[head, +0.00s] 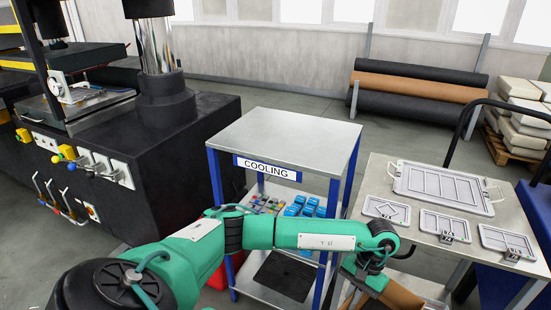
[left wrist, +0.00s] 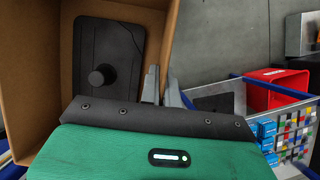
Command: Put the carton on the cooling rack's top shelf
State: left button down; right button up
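The carton (left wrist: 40,60) is an open brown box in the left wrist view. A dark plate with a round knob (left wrist: 102,75) lies inside it. My left gripper (left wrist: 161,90) has its two fingers close together, one on each side of the carton's wall. In the head view only a brown part of the carton (head: 402,297) shows at the bottom edge, beside my left wrist and right of the rack. The cooling rack (head: 213,180) has blue posts and a COOLING sign. Its grey top shelf (head: 290,140) is bare. My right gripper is not in view.
The rack's middle shelf holds blue blocks (head: 303,207) and small coloured pieces. A table (head: 385,170) with a large grey tray (head: 445,186) and smaller trays stands right of the rack. A black press (head: 200,150) stands to the left. My left arm crosses in front of the rack.

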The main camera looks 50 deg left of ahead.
aim_at(289, 133)
jog(key=k+j, duration=0.1)
jog(key=j, duration=0.3)
jog(key=k+j+u, duration=0.1)
jog(key=j, duration=0.35)
jog(key=k+j, duration=0.15)
jog(key=j, duration=0.25)
jog(key=k+j+u, duration=0.1)
jog(key=j, duration=0.35)
